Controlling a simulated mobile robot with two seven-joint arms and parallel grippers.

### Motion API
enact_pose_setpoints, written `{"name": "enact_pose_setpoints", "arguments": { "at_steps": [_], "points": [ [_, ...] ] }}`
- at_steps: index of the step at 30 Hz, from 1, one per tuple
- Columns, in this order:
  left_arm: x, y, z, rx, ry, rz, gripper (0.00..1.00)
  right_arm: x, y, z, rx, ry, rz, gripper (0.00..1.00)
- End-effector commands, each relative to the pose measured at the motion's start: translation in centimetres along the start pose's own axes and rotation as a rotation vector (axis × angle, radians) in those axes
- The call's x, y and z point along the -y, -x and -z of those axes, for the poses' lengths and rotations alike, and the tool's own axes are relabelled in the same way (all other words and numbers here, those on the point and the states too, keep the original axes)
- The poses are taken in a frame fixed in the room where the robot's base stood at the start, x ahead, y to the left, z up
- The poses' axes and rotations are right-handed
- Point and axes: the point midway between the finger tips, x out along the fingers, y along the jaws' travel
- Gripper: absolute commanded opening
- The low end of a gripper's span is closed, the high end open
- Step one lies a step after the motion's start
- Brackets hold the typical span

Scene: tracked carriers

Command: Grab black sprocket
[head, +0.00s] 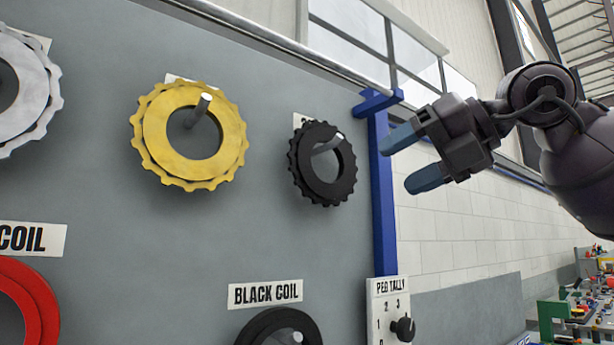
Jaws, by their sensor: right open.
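The black sprocket (347,178) is a toothed ring hanging on a metal peg on the grey board, right of the middle in the head view. The peg passes through its hole, and a label above it is mostly covered. My right gripper (396,160) is to the right of the sprocket, in front of the blue post. Its two blue-tipped fingers are apart and point left toward the sprocket, with nothing between them. It is not touching the sprocket. My left gripper is not in view.
A yellow sprocket (154,136) and a white one (44,96) hang to the left. Below are a red coil (42,300) and a black coil (256,328). A blue post (380,220) edges the board, with a peg tally dial (403,328) at its foot.

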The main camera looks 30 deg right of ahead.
Motion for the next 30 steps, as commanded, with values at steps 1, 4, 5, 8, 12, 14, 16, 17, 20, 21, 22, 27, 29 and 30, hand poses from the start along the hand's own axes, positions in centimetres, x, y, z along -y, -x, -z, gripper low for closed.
{"name": "enact_pose_setpoints", "arguments": {
  "at_steps": [1,4,5,8,12,14,16,17,20,21,22,27,29,30],
  "points": [
    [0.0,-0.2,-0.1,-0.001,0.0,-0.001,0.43,-0.5,1.1,-0.1,0.033,0.014,0.026,0.63],
    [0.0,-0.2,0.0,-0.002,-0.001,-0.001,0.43,-1.1,2.3,-0.3,0.071,0.024,0.057,0.63],
    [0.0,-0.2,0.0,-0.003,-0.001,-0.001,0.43,-1.2,2.4,-0.3,0.077,0.025,0.061,0.63],
    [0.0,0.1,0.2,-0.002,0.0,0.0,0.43,-1.3,1.9,-0.5,0.082,0.025,0.07,0.63],
    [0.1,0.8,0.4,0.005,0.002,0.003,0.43,-1.1,-0.2,-0.7,0.081,0.025,0.069,0.63],
    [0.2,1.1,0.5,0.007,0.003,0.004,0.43,-1.2,-0.9,-0.8,0.081,0.025,0.07,0.63],
    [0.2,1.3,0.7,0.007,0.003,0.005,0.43,-1.1,-1.7,-0.9,0.08,0.025,0.069,0.63],
    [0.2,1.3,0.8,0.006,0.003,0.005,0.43,-1.1,-2.0,-0.9,0.08,0.025,0.068,0.63],
    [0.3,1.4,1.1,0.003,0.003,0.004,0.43,-1.0,-2.6,-0.9,0.08,0.025,0.066,0.63],
    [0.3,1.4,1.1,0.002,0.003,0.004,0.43,-1.0,-2.8,-0.9,0.079,0.025,0.066,0.63],
    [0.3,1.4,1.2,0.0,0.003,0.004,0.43,-0.9,-2.9,-0.9,0.079,0.025,0.066,0.63],
    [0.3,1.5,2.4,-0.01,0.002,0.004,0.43,-1.1,-3.7,-1.2,0.079,0.025,0.067,0.63],
    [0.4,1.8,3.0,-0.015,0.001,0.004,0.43,-1.1,-4.2,-1.4,0.079,0.026,0.068,0.63],
    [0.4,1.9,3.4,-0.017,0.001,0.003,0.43,-1.1,-4.6,-1.4,0.079,0.027,0.069,0.63]
  ]
}}
